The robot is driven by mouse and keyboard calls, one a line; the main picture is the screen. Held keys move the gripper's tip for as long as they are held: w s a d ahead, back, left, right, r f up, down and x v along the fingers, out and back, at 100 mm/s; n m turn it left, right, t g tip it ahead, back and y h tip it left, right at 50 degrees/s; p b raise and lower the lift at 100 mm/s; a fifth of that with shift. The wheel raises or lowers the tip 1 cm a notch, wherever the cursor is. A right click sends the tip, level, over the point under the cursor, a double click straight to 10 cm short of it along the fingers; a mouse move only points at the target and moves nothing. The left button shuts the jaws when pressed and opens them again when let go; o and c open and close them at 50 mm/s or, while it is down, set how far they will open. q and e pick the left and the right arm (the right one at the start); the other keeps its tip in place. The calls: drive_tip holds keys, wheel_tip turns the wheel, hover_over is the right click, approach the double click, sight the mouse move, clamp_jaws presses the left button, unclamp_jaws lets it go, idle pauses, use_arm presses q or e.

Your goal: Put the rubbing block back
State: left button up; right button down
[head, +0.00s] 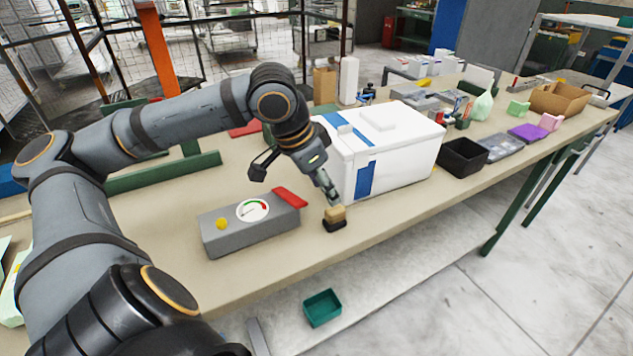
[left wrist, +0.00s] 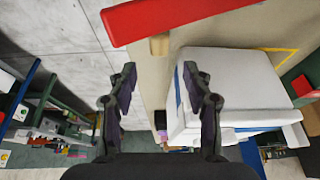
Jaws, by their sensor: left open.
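The rubbing block (head: 335,213), a small tan block on a dark base, sits on the workbench near its front edge, right of the grey gauge box. In the left wrist view a tan block (left wrist: 159,45) shows beyond the fingertips, just below a red bar; I take it for the same block. My left gripper (head: 329,186) is just above the block in the head view. In its wrist view the left gripper (left wrist: 160,72) has its fingers spread with nothing between them. I cannot tell whether it touches the block. My right gripper is not in view.
The grey gauge box (head: 250,233) has a red lever (head: 290,197) close to my gripper. A big white box (head: 385,145) stands right behind the block. A black bin (head: 462,158) is farther right. A green tray (head: 322,307) lies below the bench edge. Bench front is mostly clear.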

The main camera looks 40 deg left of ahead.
use_arm(q)
drive_tip(key=v, duration=0.4)
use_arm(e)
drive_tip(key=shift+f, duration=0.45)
